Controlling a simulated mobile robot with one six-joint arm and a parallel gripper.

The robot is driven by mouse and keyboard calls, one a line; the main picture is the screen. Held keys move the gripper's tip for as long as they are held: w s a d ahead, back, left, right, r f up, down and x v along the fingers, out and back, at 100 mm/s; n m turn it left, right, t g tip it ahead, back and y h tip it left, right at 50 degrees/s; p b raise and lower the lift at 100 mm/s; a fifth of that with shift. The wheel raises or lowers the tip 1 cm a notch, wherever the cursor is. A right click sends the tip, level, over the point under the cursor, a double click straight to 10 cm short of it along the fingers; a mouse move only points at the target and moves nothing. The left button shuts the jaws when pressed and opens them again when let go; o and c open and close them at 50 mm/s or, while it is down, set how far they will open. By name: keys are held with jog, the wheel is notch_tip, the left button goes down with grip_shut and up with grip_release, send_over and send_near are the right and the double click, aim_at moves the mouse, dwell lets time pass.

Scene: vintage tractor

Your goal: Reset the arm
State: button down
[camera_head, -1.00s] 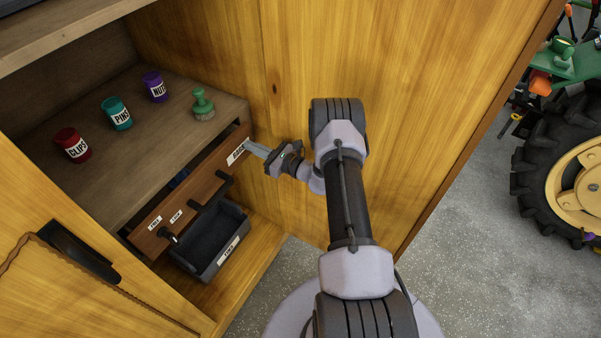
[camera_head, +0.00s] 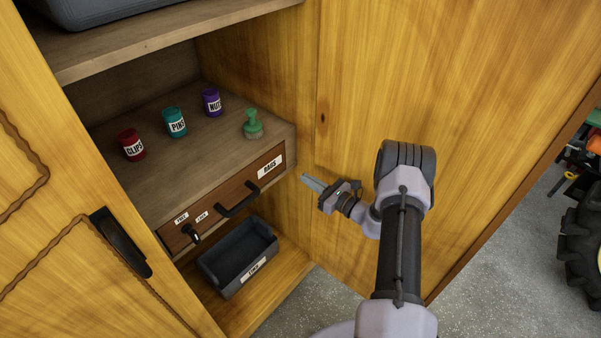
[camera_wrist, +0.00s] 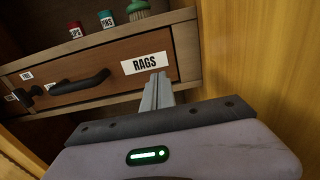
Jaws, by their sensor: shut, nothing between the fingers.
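My gripper (camera_head: 314,184) is shut and empty. In the head view it is in front of the cabinet's yellow wood door, to the right of the drawer labelled RAGS (camera_head: 225,200), apart from it. In the wrist view my shut fingers (camera_wrist: 157,92) point toward the drawer front (camera_wrist: 110,70), below the RAGS label. The drawer looks closed, with a dark handle (camera_head: 238,199) and a small knob (camera_head: 191,233) at its left. My arm reaches up from the lower right of the head view.
On the shelf stand a red CLIPS can (camera_head: 131,145), a teal PINS can (camera_head: 175,122), a purple NUTS can (camera_head: 212,102) and a green brush (camera_head: 252,125). A dark bin (camera_head: 238,257) sits below the drawer. The open door (camera_head: 450,90) is beside my arm. A tractor tyre (camera_head: 580,240) is far right.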

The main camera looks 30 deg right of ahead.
jog(key=s+a+r+n+g+y, duration=0.25)
jog(key=a+r+n+g, duration=0.2)
jog(key=a+r, duration=0.3)
jog(key=s+a+r+n+g+y, duration=0.1)
jog(key=s+a+r+n+g, duration=0.25)
jog(key=a+r+n, duration=0.35)
jog(key=s+a+r+n+g+y, duration=0.2)
jog(key=s+a+r+n+g, duration=0.2)
jog(key=a+r, duration=0.45)
jog(key=s+r+n+h, duration=0.2)
jog(key=s+n+h, duration=0.1)
jog(key=s, duration=0.4)
jog(key=s+a+r+n+h, duration=0.1)
jog(key=s+r+n+h, duration=0.1)
jog(key=s+n, duration=0.3)
jog(key=s+a+r+n+t+h, duration=0.1)
jog(key=s+n+h, duration=0.3)
jog(key=s, duration=0.6)
jog(key=shift+s+a+r+h, duration=0.25)
jog(key=shift+r+h, duration=0.2)
jog(key=shift+r, duration=0.3)
